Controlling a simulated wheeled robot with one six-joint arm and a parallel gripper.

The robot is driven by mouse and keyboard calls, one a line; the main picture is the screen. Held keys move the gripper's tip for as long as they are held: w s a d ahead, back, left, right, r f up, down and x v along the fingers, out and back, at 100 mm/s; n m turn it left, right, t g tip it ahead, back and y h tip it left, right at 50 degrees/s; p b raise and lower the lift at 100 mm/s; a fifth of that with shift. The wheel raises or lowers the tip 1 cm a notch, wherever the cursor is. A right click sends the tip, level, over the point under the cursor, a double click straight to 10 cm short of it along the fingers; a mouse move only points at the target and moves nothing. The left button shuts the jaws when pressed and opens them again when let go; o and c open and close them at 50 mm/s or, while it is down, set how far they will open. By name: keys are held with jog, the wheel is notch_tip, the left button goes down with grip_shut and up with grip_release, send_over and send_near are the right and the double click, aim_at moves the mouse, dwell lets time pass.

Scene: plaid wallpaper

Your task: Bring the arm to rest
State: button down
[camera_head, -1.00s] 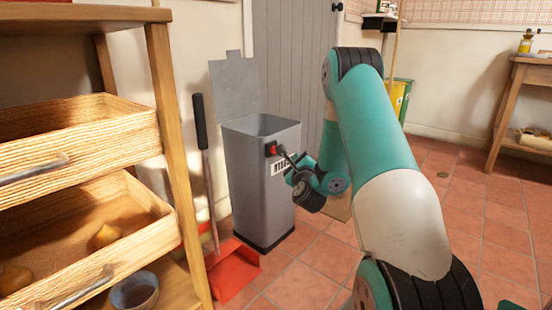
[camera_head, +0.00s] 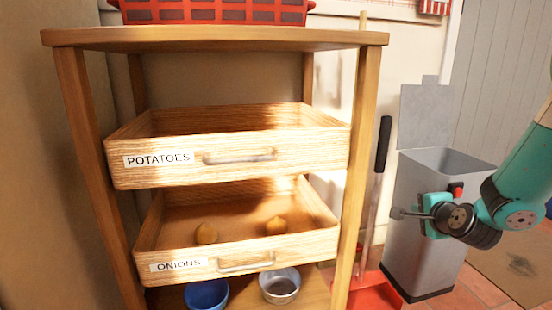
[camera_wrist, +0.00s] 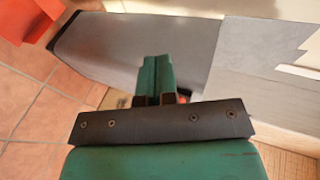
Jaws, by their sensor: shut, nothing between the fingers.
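My gripper (camera_head: 403,213) is at the right of the head view, at the end of my teal and black arm. It is in front of the grey bin, to the right of the wooden shelf unit. In the wrist view the gripper (camera_wrist: 158,75) points toward the grey bin, with its fingers together and nothing held between them. The upper part of my arm runs out of the head view at the right edge.
A wooden shelf unit (camera_head: 225,38) has a potatoes drawer (camera_head: 300,150) and an onions drawer (camera_head: 290,243), both pulled out. Two onions lie in the lower one. The grey bin (camera_head: 420,245) stands open. A red dustpan (camera_head: 375,295) lies beside it. Bowls stand below.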

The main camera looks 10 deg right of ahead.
jog(key=s+a+n+g+y, duration=0.2)
jog(key=s+a+n+g, duration=0.8)
jog(key=s+a+n, duration=0.6)
jog(key=s+a+r+n+g+y+p, duration=0.1)
jog(key=s+a+r+n+y+p, duration=0.15)
jog(key=s+a+r+p, duration=0.4)
jog(key=s+a+r+n+g+y+p, duration=0.1)
jog(key=r+n+p, duration=0.3)
jog(key=r, duration=0.5)
jog(key=s+a+r+n+g+p, duration=0.1)
jog(key=s+a+r+n+p, duration=0.15)
jog(key=r+p, duration=0.35)
jog(key=s+a+r+n+p, duration=0.1)
jog(key=s+a+r+p, duration=0.25)
jog(key=r, duration=0.45)
notch_tip(320, 180, up, 33)
jog(key=d+p, duration=0.1)
jog(key=p, duration=3.3)
jog(key=shift+y, duration=0.45)
